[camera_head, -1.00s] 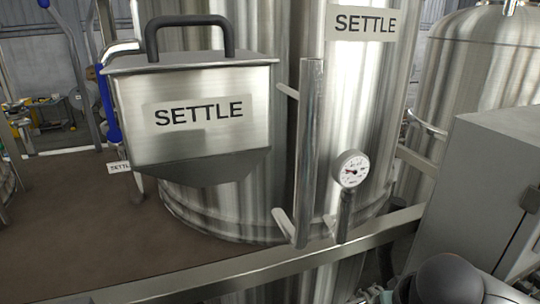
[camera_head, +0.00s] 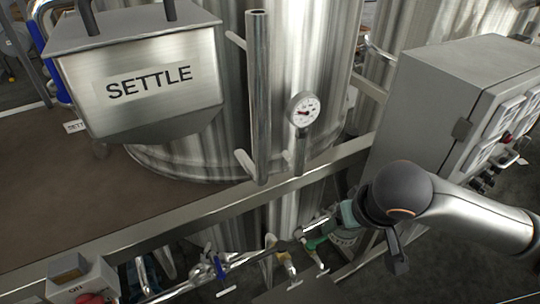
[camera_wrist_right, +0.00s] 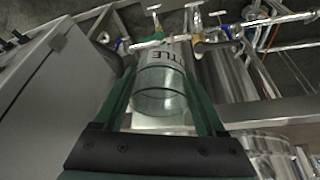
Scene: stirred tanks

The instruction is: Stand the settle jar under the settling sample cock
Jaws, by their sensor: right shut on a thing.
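The settle jar (camera_wrist_right: 160,101) is clear glass with a label ending in "TTLE". It sits between the green fingers of my right gripper (camera_wrist_right: 160,78) in the right wrist view. In the head view my right gripper (camera_head: 335,225) is low at the right, below the tank's frame, mostly hidden by my wrist. The gripper is shut on the jar. Small cocks with T-handles show just beyond the jar, one with a yellowish body (camera_wrist_right: 150,43). Cocks also show in the head view (camera_head: 285,262). I cannot tell which is the settling sample cock. My left gripper is out of view.
The settle tank (camera_head: 315,60) has a gauge (camera_head: 303,110) and a "SETTLE" box (camera_head: 145,80) in front. A metal frame rail (camera_head: 190,218) crosses above the pipework. A blue-handled valve (camera_head: 219,268) is left of the cocks. A grey control cabinet (camera_head: 440,100) stands at the right.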

